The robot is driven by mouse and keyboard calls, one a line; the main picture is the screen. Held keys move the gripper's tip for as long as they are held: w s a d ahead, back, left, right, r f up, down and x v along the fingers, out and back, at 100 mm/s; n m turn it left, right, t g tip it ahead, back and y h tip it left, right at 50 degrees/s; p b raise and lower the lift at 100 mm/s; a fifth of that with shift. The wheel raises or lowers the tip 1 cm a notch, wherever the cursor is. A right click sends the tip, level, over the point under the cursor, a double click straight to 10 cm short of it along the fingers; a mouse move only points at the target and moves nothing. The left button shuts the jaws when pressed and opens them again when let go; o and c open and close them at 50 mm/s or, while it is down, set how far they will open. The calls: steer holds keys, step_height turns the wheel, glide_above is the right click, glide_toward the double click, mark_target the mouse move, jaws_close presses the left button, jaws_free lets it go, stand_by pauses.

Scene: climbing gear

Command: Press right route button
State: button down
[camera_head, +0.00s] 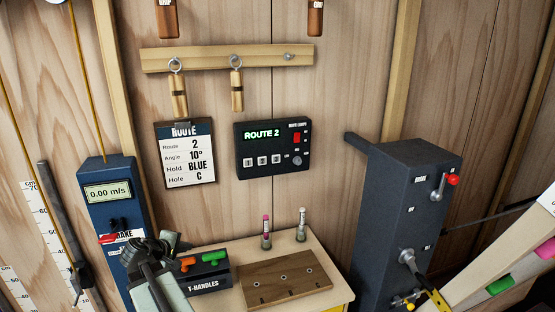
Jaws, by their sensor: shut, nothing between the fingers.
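The dark route panel (272,148) is mounted on the wooden wall at the centre. Its green display (262,134) reads ROUTE 2. Below the display is a row of three pale buttons, the left one (248,162), the middle one (262,160) and the right one (276,158). A red switch (297,138) and a round knob (297,160) are at the panel's right side. The route card (185,155) left of the panel lists Route 2, Angle 10°, Hold BLUE, Hole C. My gripper (152,246) is shut and empty at the lower left, below and apart from the panel.
The T-handles box (208,282) and a wooden hole board (268,298) are right of my gripper. A blue brake unit (112,200) stands at left. A dark lever cabinet (395,235) stands at right. Wooden pieces hang from a rail (205,58). The space before the panel looks clear.

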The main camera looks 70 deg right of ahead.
mark_target(276, 159)
steer(key=s+d+r+n+g+h, duration=0.1)
steer(key=s+d+r+n+h, duration=0.3)
steer(key=s+d+r, duration=0.5)
steer(key=s+d+r+n+g+h+p, duration=0.1)
steer(key=s+d+r+n+h, duration=0.3)
steer(key=s+d+r, duration=0.6)
steer(key=s+d+n, duration=0.1)
steer(key=s+d, duration=0.5)
steer(key=d, duration=0.3)
steer(key=shift+s+g+h, duration=0.25)
steer(key=shift+g+h, duration=0.05)
steer(key=shift+g, duration=0.1)
steer(key=shift+d, duration=0.1)
steer(key=w+d, duration=0.5)
steer(key=d, duration=0.1)
steer(key=shift+w+d, duration=0.3)
steer(key=shift+d, duration=0.05)
steer(key=shift+f, duration=0.1)
steer(key=shift+d, duration=0.1)
steer(key=shift+w+d, duration=0.25)
